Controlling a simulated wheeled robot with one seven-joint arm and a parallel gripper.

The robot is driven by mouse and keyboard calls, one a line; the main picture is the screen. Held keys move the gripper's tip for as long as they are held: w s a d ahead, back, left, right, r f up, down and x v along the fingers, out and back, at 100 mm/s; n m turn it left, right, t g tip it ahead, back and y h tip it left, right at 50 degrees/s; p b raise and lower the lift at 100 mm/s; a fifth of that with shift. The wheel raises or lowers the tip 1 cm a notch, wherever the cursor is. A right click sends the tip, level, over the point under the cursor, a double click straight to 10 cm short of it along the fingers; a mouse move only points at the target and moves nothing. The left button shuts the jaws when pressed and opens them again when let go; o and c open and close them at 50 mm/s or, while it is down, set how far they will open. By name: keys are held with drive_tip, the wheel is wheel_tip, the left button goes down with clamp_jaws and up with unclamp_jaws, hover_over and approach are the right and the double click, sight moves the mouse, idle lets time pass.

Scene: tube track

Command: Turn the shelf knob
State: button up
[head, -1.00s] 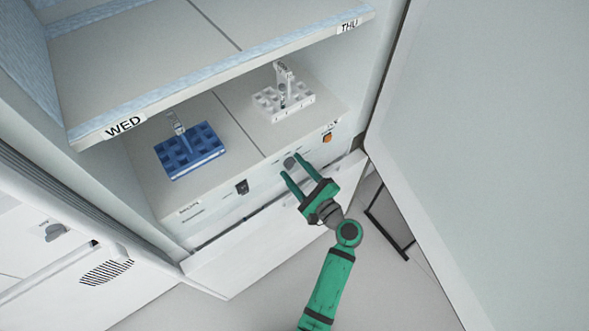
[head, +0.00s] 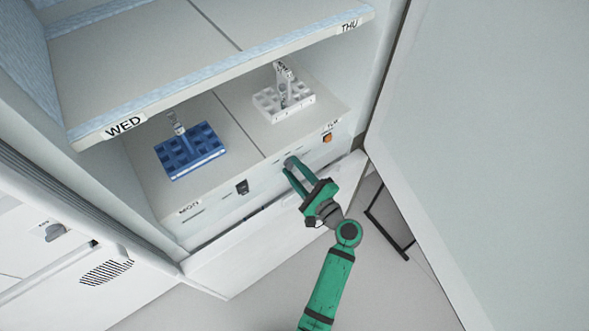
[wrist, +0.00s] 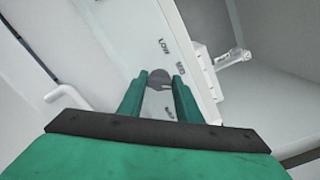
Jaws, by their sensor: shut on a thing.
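The shelf knob (wrist: 160,79) is a round grey dial on the front panel of the lower shelf, with LOW and MID printed beside it in the wrist view. My green gripper (head: 291,164) reaches up to the panel in the head view and mostly hides the knob there. In the wrist view its two fingers (wrist: 156,84) stand on either side of the knob and are shut on it. The lower part of the dial's markings is partly hidden by the fingers.
A blue rack (head: 190,152) and a white rack (head: 284,102) stand on the lower shelf. A black switch (head: 242,187) and an orange switch (head: 328,138) flank the knob. The open door (head: 480,150) stands at the right.

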drive_tip(key=n, duration=0.3)
drive_tip(key=shift+f, duration=0.15)
drive_tip(key=shift+n, duration=2)
drive_tip(key=shift+f, duration=0.1)
drive_tip(key=o, duration=1)
drive_tip(key=shift+s, duration=0.1)
drive_tip(key=shift+o, duration=0.2)
